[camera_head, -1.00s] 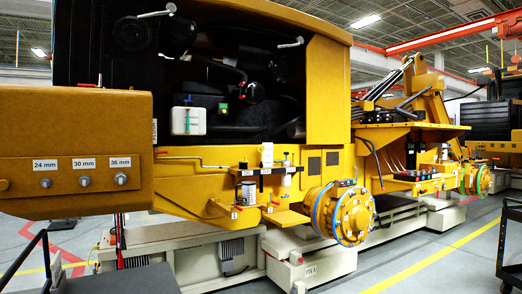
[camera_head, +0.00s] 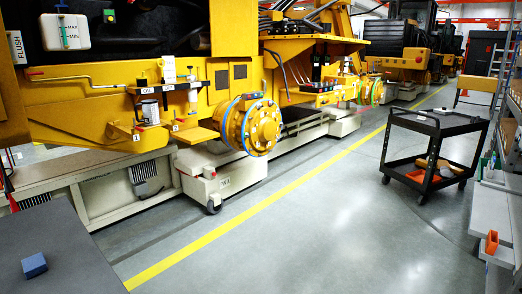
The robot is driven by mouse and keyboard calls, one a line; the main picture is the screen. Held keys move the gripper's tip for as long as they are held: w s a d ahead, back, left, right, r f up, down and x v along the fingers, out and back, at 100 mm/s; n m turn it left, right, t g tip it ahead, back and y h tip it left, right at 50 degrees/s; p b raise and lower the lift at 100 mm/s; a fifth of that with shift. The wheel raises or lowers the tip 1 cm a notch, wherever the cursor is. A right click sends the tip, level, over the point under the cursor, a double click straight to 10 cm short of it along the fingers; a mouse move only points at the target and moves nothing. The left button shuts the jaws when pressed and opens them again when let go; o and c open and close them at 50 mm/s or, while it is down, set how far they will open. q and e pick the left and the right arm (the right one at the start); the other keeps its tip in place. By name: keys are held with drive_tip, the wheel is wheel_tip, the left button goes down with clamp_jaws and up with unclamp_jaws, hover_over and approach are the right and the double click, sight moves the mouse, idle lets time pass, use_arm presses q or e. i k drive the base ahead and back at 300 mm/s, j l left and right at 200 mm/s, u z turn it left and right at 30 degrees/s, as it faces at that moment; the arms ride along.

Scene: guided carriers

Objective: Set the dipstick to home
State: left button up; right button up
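I cannot identify the dipstick for certain. A thin grey rod with a red end (camera_head: 75,77) runs along the yellow machine's side (camera_head: 60,105) at the left, below the white reservoir (camera_head: 66,33) marked MAX and MIN. Whether this rod is the dipstick, I cannot tell. A small shelf labelled OIL (camera_head: 150,90) to its right carries a white bottle (camera_head: 168,68) and other small items. Neither of my grippers is in view.
A grey tabletop (camera_head: 70,265) with a blue block (camera_head: 34,265) is at the lower left. A black two-tier cart (camera_head: 440,125) stands at the right, near a shelf unit (camera_head: 492,210). The floor (camera_head: 300,230) between them and the machine is clear.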

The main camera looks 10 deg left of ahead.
sight(161, 67)
drive_tip(key=i+l+z, duration=0.2)
drive_tip(key=i, duration=0.6)
drive_tip(key=i+l+z, duration=0.2)
drive_tip(key=i, duration=0.6)
drive_tip(key=j, duration=0.1)
